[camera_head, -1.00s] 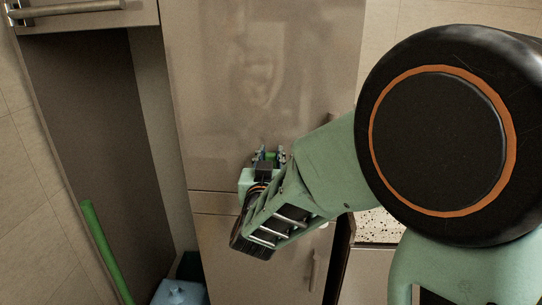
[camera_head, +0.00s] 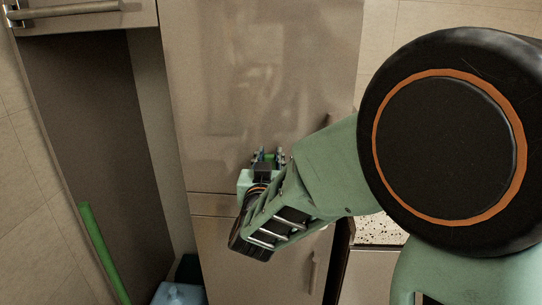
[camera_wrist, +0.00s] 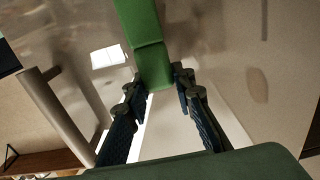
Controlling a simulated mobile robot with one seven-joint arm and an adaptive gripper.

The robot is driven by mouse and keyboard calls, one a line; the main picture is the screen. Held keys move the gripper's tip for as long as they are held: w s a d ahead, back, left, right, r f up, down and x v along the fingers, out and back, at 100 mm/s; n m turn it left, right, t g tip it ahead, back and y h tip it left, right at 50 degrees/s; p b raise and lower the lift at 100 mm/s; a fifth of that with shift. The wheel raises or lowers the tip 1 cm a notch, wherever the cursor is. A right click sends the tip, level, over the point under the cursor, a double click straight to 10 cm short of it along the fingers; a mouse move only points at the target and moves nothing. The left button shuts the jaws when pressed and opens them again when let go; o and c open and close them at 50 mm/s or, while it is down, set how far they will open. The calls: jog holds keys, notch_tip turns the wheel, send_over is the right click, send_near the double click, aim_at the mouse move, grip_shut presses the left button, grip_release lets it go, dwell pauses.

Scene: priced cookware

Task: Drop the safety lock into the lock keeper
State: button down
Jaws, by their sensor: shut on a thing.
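My gripper (camera_head: 268,158) is in front of the tall grey cabinet front in the head view, its fingers pointing away from me. In the wrist view my gripper (camera_wrist: 160,82) is shut on a green bar-like thing, which I take to be the safety lock (camera_wrist: 148,42). It runs up out of the top of the picture, its lower end between the fingertips. In the head view only a little green shows between the fingers. I cannot make out a lock keeper for certain in either view.
A tall grey cabinet or fridge (camera_head: 262,60) stands straight ahead. A green pole (camera_head: 103,252) leans at lower left, beside a light blue container (camera_head: 179,294). A speckled countertop (camera_head: 378,229) is at right. My own arm covers much of the right side.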

jog(key=shift+f, duration=0.15)
jog(key=shift+f+b, duration=3.05)
jog(key=shift+b, duration=0.2)
jog(key=shift+f, duration=0.1)
jog(key=c, duration=1.5)
grip_release()
jog(key=shift+c, duration=0.2)
